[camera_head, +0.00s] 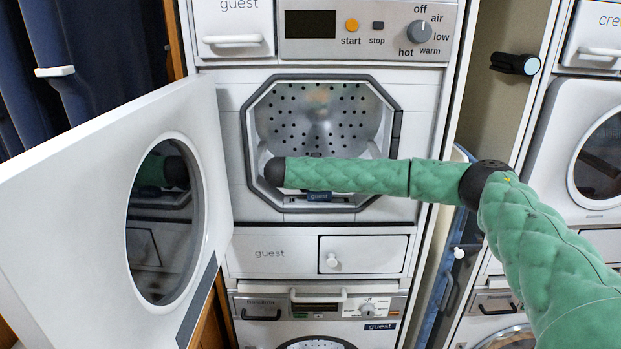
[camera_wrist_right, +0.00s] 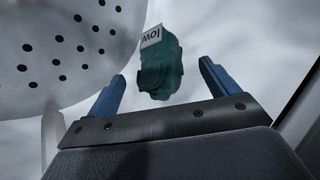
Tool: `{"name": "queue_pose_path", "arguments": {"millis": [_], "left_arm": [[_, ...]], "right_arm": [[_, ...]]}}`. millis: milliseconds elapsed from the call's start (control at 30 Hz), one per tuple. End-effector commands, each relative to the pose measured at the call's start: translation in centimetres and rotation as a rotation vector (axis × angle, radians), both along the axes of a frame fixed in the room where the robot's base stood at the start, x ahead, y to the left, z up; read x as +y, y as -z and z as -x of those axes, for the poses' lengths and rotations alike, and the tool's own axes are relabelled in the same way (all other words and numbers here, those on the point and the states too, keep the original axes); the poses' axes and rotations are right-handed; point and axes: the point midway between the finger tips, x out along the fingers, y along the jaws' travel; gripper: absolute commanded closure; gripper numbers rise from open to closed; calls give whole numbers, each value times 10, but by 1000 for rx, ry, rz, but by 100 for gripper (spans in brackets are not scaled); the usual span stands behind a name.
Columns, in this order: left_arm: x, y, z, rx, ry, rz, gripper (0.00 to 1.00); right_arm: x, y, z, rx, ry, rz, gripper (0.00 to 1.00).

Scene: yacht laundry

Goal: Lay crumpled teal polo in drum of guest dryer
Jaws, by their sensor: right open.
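The teal polo (camera_wrist_right: 161,68) is a small crumpled bundle with a white tag reading "low". In the right wrist view it lies against a pale surface, just beyond and between the blue fingers of my right gripper (camera_wrist_right: 162,85). The fingers are spread wide with a gap on both sides of the polo. The perforated drum back (camera_wrist_right: 70,50) is at left in that view. In the head view my right arm crosses the opening of the guest dryer (camera_head: 425,130); its gripper and the polo are hidden there. The drum (camera_head: 320,112) is visible behind. My left gripper is not in view.
The dryer door (camera_head: 90,200) with its round window stands wide open to the left. The control panel (camera_head: 365,30) is above the opening, and a guest drawer (camera_head: 275,254) and a washer (camera_head: 320,305) are below. Another machine (camera_head: 580,150) stands at right.

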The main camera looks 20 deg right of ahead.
Motion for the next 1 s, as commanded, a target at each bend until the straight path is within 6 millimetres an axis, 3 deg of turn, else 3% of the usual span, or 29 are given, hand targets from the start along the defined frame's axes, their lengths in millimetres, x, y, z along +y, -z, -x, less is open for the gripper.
{"name": "queue_pose_path", "arguments": {"millis": [467, 1000], "left_arm": [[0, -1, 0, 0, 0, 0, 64], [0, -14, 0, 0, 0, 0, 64]], "right_arm": [[1, -1, 1, 1, -1, 0, 13], [17, -12, 17, 3, -1, 0, 13]]}}
